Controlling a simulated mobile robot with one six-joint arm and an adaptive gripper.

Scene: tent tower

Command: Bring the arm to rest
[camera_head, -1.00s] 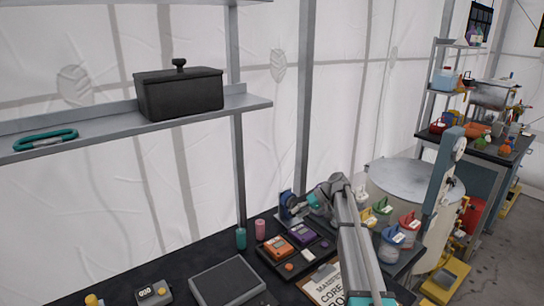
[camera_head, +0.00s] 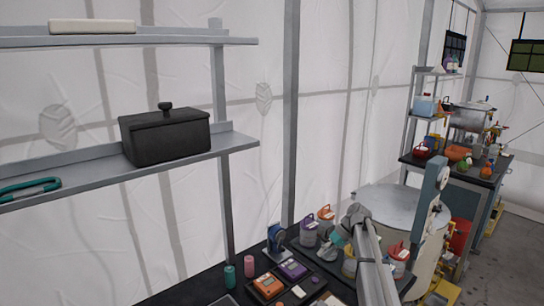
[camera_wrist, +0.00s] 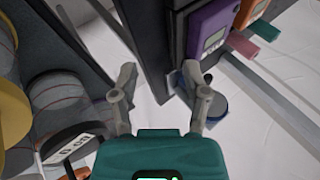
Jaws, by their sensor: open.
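My gripper (camera_wrist: 159,74) is open, with its two fingers apart and nothing between them in the wrist view. In the head view my gripper (camera_head: 328,246) hangs low over the dark bench, among lidded jars and just right of a purple device (camera_head: 292,269). That device shows close ahead in the wrist view (camera_wrist: 208,35). A small blue item (camera_wrist: 212,105) lies beyond the right finger, partly hidden by it. My arm reaches in from the bottom of the head view.
A blue stand (camera_head: 275,239), an orange device (camera_head: 267,285), and pink (camera_head: 249,266) and teal (camera_head: 230,276) cylinders are left of my gripper. Jars (camera_head: 308,232) crowd around it. A black pot (camera_head: 165,136) sits on the shelf. A large drum (camera_head: 395,210) is at right.

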